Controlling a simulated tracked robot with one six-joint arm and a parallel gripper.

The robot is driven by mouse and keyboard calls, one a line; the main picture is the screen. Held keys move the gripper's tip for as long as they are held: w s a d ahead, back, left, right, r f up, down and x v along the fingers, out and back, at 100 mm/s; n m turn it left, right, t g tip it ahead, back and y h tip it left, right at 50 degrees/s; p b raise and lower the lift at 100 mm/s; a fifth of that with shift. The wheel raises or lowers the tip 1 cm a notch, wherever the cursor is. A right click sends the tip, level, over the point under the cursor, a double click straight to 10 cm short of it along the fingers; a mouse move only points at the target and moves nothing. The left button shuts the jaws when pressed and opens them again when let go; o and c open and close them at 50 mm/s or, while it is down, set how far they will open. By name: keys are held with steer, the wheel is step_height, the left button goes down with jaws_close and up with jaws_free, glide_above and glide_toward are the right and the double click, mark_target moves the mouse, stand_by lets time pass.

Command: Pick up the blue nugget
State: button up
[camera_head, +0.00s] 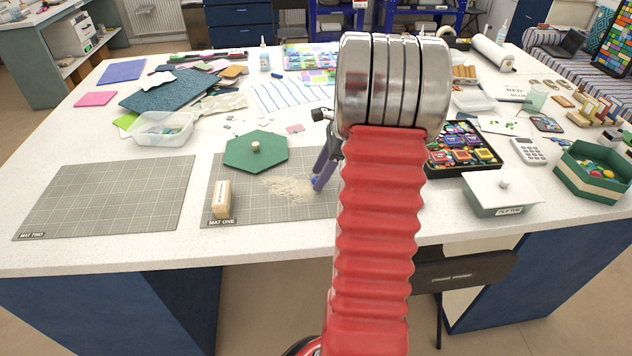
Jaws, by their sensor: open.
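My gripper (320,183) has purple fingers and points down over the right part of the grey mat labelled MAT ONE (236,182). It is open, and my arm hides part of it. A small blue spot (313,180), which looks like the blue nugget, shows right at the fingertips. I cannot tell whether the fingers touch it or stand around it. The mat to the right of the gripper is hidden behind my arm.
Pale grains (288,187) lie left of the gripper. A wooden block (221,196) stands on the mat, with a green hexagonal lid (237,154) behind. A white-lidded container (520,187) and a green hexagonal box (590,194) stand right. MAT TWO (110,195) is empty.

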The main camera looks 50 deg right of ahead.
steer(key=c, duration=1.1)
steer(key=shift+r, duration=0.1)
step_height(320, 180, up, 10)
steer(key=shift+f, duration=0.1)
stand_by(0.7)
